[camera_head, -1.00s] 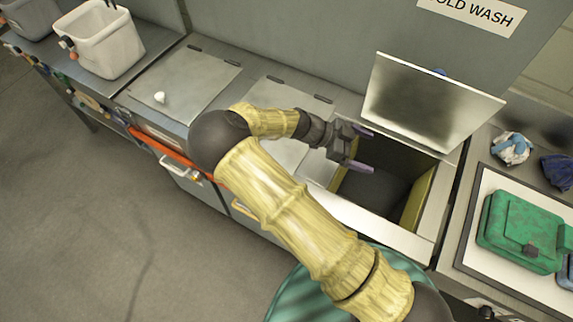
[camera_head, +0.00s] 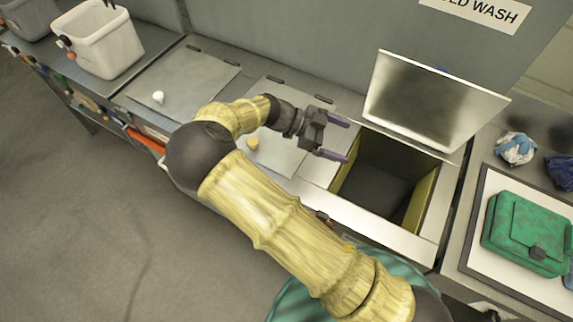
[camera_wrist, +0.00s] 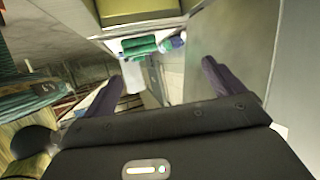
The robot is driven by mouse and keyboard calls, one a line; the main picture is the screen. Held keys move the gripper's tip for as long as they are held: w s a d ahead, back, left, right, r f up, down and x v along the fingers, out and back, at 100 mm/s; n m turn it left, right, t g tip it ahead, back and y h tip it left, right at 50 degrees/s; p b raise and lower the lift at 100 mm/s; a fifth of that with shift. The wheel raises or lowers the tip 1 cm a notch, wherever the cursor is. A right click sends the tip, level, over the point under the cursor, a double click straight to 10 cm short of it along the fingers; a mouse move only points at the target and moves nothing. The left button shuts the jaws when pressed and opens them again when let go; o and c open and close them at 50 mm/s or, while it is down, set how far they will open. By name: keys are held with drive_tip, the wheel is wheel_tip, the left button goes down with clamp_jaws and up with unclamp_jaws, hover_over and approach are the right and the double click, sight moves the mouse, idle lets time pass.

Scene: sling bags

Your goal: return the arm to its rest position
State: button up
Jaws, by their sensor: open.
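My gripper (camera_head: 340,138) is open, with nothing between its two purple-grey fingers. In the head view it is over the counter at the left edge of an open bin (camera_head: 385,190), with its fingers pointing right. In the wrist view, my gripper (camera_wrist: 160,80) shows its fingers spread apart. My yellow-sleeved arm reaches up from the bottom right, bends at a dark elbow at the left and turns back right. It hides part of the counter front.
The bin's raised lid (camera_head: 432,105) stands behind the opening. Closed lids with knobs lie to the left. A green bag (camera_head: 525,232) lies on a white mat at the right, near a white-and-blue crumpled cloth (camera_head: 515,148). A white bucket (camera_head: 98,42) stands at the far left.

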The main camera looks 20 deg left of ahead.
drive_tip(key=shift+d, duration=0.1)
idle(0.3)
drive_tip(key=s+d+f+n+g+y, duration=0.1)
drive_tip(key=s+d+n+g+y, duration=0.1)
drive_tip(key=d+n+y, duration=0.3)
drive_tip(key=s+d+n+g+y, duration=0.1)
drive_tip(key=s+d+g+y, duration=0.15)
drive_tip(key=d, duration=0.45)
drive_tip(key=s+d+r+n+t+y, duration=0.4)
drive_tip(key=s+d+r+n+y, duration=0.1)
drive_tip(key=r+n, duration=0.4)
drive_tip(key=shift+s+d+n+t+y, duration=0.35)
drive_tip(key=shift+s+d+n, duration=0.15)
drive_tip(key=shift+s+d, duration=0.15)
idle(0.7)
